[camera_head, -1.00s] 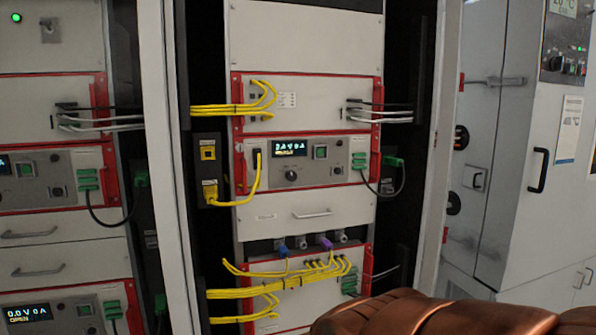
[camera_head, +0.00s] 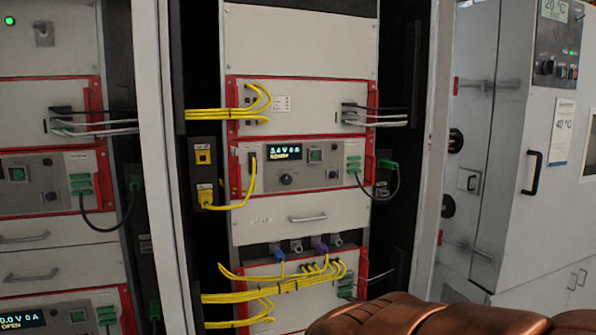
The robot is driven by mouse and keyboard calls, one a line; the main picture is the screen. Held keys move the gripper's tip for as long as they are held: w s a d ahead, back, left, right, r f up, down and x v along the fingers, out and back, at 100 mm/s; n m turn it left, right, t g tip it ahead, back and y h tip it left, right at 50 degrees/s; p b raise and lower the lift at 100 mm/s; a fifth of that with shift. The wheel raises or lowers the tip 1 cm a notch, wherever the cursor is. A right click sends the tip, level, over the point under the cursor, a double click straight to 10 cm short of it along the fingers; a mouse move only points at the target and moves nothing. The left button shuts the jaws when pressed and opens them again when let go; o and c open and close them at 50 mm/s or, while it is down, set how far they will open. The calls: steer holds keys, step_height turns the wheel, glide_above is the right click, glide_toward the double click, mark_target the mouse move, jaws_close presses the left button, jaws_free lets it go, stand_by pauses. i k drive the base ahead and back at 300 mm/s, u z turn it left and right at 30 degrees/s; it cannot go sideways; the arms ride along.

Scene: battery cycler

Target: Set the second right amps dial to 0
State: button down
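In the head view, a red-framed cycler unit sits in the middle rack. Its grey control panel (camera_head: 327,166) carries a small lit display (camera_head: 285,153) reading volts and amps, too small to read surely. A dark round dial (camera_head: 286,180) sits just below the display. A green-lit square switch (camera_head: 315,156) is to its right. The dial's pointer setting is too small to tell. A copper-coloured part of my own body (camera_head: 430,318) fills the lower right corner, well below the dial. My gripper's fingers do not show.
Yellow cables (camera_head: 248,195) hang at the panel's left and green-plugged cables (camera_head: 388,165) at its right. More yellow cables (camera_head: 270,285) bunch below. A second rack (camera_head: 50,170) stands left, with similar units. A grey cabinet with a handle (camera_head: 535,173) stands right.

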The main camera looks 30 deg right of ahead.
mark_target(286, 179)
steer(key=k, duration=1.2)
steer(key=u, duration=0.75)
steer(key=i, duration=1.4)
steer(key=z, duration=0.4)
